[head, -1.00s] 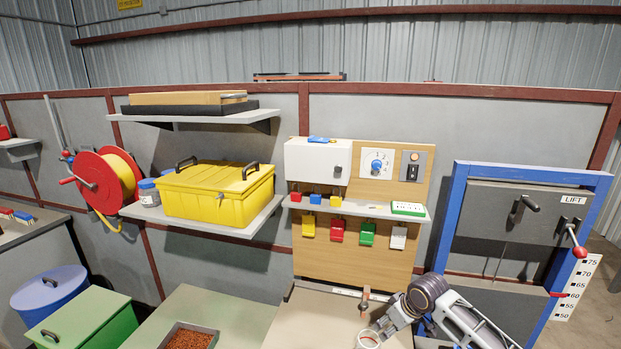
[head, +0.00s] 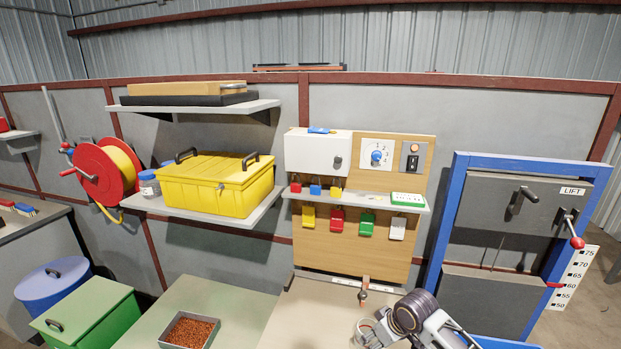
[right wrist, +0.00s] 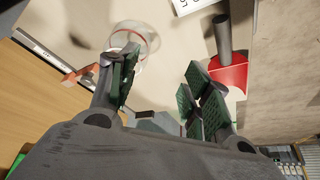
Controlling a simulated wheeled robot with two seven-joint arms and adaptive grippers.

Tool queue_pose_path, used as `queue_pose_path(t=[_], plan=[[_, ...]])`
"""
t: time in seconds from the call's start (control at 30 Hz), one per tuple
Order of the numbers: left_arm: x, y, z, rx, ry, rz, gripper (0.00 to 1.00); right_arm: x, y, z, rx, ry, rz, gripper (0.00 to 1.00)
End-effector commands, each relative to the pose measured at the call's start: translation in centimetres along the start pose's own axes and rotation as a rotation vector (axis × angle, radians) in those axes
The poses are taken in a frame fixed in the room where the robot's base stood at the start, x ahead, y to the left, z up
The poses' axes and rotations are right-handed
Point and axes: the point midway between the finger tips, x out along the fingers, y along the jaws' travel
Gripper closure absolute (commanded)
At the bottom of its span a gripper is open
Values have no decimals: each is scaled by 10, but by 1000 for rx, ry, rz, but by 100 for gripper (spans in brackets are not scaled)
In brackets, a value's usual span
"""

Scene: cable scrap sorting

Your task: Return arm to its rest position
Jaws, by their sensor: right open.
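My right arm (head: 415,313) comes in at the bottom right of the head view, over the near edge of the light worktop. My right gripper (right wrist: 160,88) is open in the right wrist view, with two green-padded fingers apart and nothing between them. A clear round cup (right wrist: 134,38) stands on the worktop beyond the left finger. In the head view the gripper end is small and partly cut by the bottom edge. My left gripper and left arm are not in view.
A red base with a grey post (right wrist: 228,70) is near the right finger. A copper-coloured piece (head: 363,291) stands at the worktop's back edge. Behind are a wooden panel (head: 415,150) with coloured padlocks, and a blue-framed lift door (head: 455,200) at right. A tray of brown granules (head: 189,330) lies left.

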Motion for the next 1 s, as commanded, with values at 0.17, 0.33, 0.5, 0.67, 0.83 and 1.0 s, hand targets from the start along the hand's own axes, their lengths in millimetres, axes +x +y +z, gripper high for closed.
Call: queue_pose_path(t=[0.17, 0.33, 0.5, 0.67, 0.83, 1.0], plan=[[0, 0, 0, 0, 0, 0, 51, 2, -30, 17, 5, 5, -11, 51], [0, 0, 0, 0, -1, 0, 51, 0, -51, 32, 20, 12, -12, 51], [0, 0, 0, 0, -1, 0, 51, -5, -68, 48, 43, 14, -6, 51], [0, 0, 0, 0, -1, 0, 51, -11, -80, 65, 73, 14, 4, 51], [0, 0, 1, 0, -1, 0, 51, -20, -89, 85, 113, 10, 22, 51], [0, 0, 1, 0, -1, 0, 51, -30, -95, 106, 161, 0, 45, 51]])
